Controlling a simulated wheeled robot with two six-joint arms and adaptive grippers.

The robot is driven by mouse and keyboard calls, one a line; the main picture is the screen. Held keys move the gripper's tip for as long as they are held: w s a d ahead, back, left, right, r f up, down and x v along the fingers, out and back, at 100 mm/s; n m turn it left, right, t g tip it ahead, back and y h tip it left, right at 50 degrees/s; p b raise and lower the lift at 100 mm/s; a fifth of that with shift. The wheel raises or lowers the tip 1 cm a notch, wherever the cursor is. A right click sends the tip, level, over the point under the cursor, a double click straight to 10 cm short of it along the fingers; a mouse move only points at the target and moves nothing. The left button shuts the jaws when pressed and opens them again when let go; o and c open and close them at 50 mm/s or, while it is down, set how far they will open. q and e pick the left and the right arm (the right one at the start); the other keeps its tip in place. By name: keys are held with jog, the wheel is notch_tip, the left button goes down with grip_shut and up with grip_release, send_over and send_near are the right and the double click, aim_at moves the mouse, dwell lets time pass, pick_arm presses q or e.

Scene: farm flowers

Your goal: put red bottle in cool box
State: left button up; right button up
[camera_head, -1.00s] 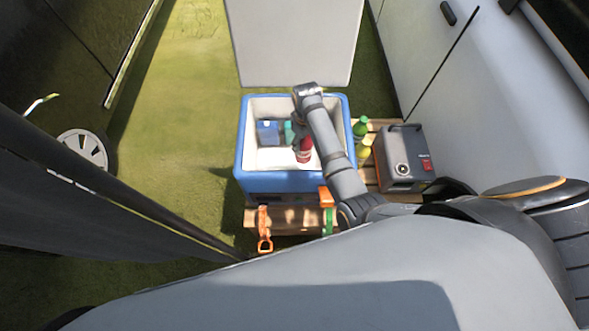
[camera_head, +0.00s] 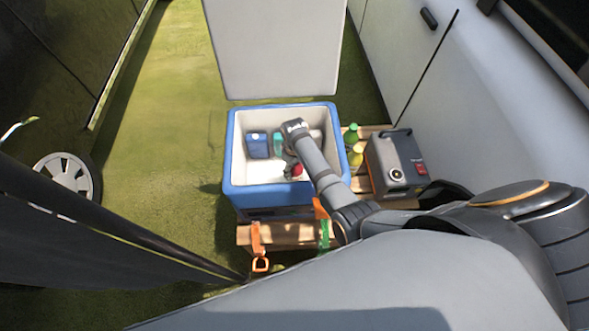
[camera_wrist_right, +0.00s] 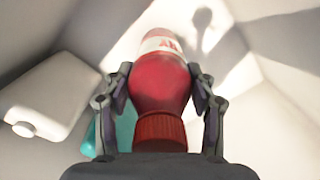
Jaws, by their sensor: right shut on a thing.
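The red bottle (camera_wrist_right: 160,88) has a white label and a ribbed red cap. My right gripper (camera_wrist_right: 160,80) is shut on it, one finger on each side. In the head view a small part of the red bottle (camera_head: 297,170) shows inside the blue cool box (camera_head: 231,160), beside my arm, which hides the rest. My right gripper (camera_head: 291,168) is down in the open box. The box has white inner walls, and its lid (camera_head: 275,45) stands open at the back. I cannot tell if the bottle touches the floor. My left gripper is out of view.
A blue item (camera_head: 257,145) and a teal item (camera_head: 278,143) are in the box. A green bottle (camera_head: 351,136) and a yellow bottle (camera_head: 356,157) stand right of it, beside a grey device (camera_head: 395,163) on the wooden pallet (camera_head: 285,235). Orange straps (camera_head: 257,240) hang in front.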

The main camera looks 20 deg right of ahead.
jog(key=o, duration=1.6)
notch_tip(320, 180, up, 12)
jog(key=p, duration=0.3)
jog(key=shift+r, duration=0.15)
